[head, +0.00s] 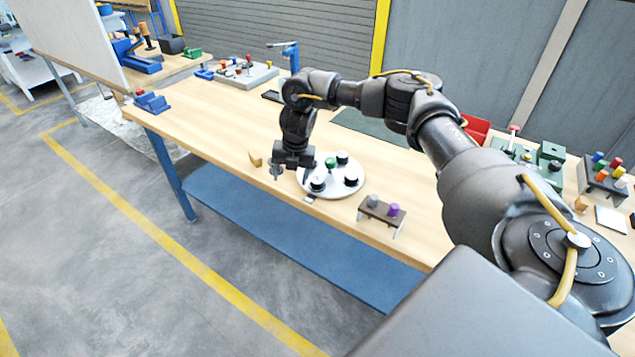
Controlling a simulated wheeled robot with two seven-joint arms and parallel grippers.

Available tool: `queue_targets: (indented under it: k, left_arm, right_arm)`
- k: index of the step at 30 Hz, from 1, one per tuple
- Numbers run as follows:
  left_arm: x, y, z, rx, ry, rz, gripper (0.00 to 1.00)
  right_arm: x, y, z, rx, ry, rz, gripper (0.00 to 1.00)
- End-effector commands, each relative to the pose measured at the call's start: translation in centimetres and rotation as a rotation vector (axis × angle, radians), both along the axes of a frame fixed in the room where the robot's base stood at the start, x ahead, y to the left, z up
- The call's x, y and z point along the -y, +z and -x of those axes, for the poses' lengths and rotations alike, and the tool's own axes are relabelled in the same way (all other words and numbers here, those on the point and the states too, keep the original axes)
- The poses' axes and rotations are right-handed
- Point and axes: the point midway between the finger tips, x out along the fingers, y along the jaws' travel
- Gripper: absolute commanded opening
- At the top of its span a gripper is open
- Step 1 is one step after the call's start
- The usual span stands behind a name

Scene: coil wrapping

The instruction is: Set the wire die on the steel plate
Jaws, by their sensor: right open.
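My right gripper (291,173) reaches down over the front edge of the workbench, its fingers apart. One finger is beside a round pale plate (342,186) that carries a green piece (331,164) and several black pieces. I see nothing clearly held between the fingers. A small grey flat piece (309,199) lies at the front edge of the round plate, partly hidden. I cannot tell for sure which piece is the wire die or which is the steel plate. My left gripper is not in view.
A small wooden block (255,158) is left of the gripper. A dark stand (382,211) with grey and purple pegs is to the right of the plate. Green fixtures (548,160) stand at far right. The bench's left part (205,115) is largely clear.

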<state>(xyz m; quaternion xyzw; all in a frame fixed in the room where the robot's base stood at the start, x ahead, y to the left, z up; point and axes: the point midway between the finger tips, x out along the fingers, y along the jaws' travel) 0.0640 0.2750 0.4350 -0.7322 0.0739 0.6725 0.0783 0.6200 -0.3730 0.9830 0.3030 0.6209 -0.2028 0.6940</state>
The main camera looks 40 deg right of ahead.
Motion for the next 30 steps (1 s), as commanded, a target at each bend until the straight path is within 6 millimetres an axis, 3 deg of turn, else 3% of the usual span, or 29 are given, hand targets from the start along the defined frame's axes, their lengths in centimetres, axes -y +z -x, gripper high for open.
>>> queue_targets:
  k: [1,4,7,11,14,24,30]
  left_arm:
    - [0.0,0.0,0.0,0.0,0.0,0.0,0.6]
    - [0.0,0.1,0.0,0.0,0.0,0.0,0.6]
    - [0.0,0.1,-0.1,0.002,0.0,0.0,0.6]
    - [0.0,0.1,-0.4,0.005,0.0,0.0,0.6]
    - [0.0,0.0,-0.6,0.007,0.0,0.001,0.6]
    - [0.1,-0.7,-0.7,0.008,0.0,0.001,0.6]
    - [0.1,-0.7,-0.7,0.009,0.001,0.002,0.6]
  right_arm:
    - [2.1,2.1,0.5,-0.005,0.012,0.051,0.64]
    - [5.0,4.5,1.8,-0.029,0.028,0.122,0.64]
    - [6.6,5.9,2.8,-0.047,0.033,0.162,0.64]
    - [7.3,6.4,3.2,-0.056,0.036,0.179,0.64]
    - [7.3,6.0,3.2,-0.058,0.036,0.178,0.64]
    - [7.6,1.2,2.7,-0.056,0.035,0.177,0.64]
    - [7.7,0.8,2.6,-0.054,0.035,0.177,0.64]
